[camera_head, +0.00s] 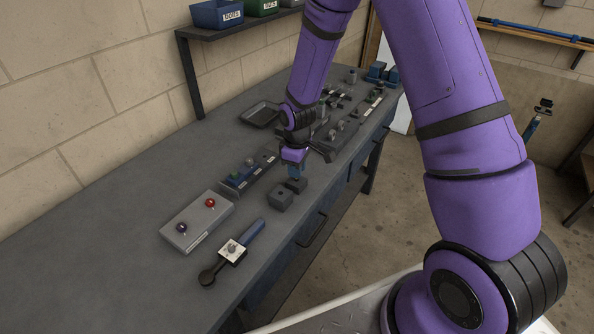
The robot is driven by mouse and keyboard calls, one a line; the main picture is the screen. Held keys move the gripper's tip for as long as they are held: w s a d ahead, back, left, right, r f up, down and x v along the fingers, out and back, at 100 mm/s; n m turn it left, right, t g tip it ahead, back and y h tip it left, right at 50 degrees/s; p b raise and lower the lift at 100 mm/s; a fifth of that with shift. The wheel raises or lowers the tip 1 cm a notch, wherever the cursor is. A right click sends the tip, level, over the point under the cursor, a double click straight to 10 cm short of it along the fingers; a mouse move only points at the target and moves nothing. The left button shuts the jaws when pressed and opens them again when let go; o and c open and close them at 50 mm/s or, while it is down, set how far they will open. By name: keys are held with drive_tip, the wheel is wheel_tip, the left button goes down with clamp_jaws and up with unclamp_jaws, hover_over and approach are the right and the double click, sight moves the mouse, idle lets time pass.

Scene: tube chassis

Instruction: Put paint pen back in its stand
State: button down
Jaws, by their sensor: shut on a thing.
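My gripper (294,162) points down over the workbench, near its front edge. It is shut on a small blue object (295,173), which looks like the paint pen. The pen is upright below the fingers, and its upper part is hidden by them. Its lower end meets a small dark block (296,186) in the picture; I cannot tell whether it is in the block or just above or behind it. A second dark block (281,197) with a hole in its top stands beside it, nearer to me. Either block may be the stand.
A grey box (197,222) with a red and a dark knob, and a blue-handled tool (240,245) with a white plate, lie on the near bench (120,262). A tray with small coloured parts (248,172) is left of my gripper. More tools fill the far bench.

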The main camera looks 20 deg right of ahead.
drive_tip(key=shift+r, duration=0.1)
drive_tip(key=c, duration=0.9)
unclamp_jaws()
wheel_tip(320, 180, up, 11)
drive_tip(key=shift+f, duration=0.1)
